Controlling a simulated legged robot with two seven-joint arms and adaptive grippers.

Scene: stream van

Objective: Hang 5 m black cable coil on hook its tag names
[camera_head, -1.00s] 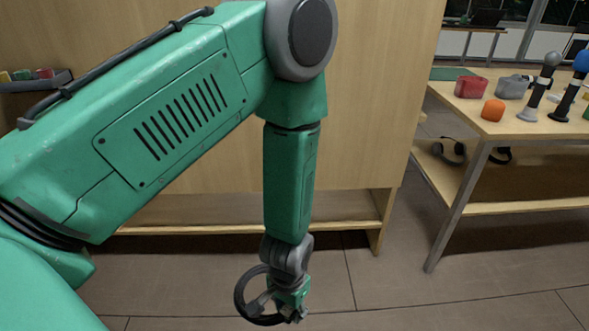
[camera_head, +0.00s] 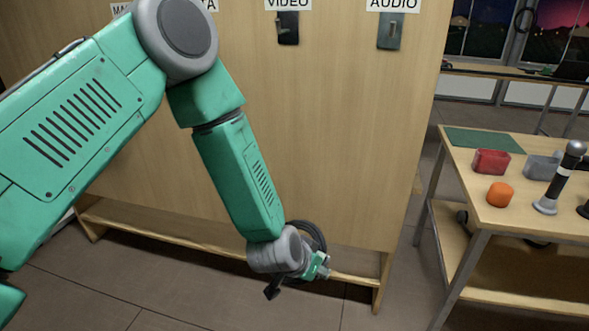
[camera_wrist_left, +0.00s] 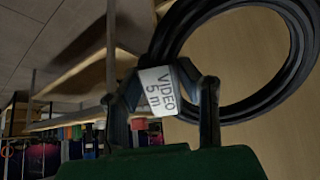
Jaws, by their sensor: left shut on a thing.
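The black cable coil (camera_wrist_left: 297,50) is in my left gripper (camera_wrist_left: 160,95), which is shut on it. Its white tag, seen in the left wrist view, reads "VIDEO 5 m". In the head view the left gripper (camera_head: 318,267) holds the coil (camera_head: 310,233) low in front of the wooden panel. The VIDEO hook (camera_head: 288,28) is on the panel at the top, under its label. The AUDIO hook (camera_head: 391,31) is to its right. A third label at the top left is partly hidden by my arm, and any hook there is hidden. My right gripper is out of view.
A wooden panel (camera_head: 340,130) with a low ledge stands in front of my arm. On the right is a table (camera_head: 470,185) with a red box (camera_head: 491,162), a grey box (camera_head: 541,167), an orange object (camera_head: 500,194) and a microphone (camera_head: 561,178). Floor lies between.

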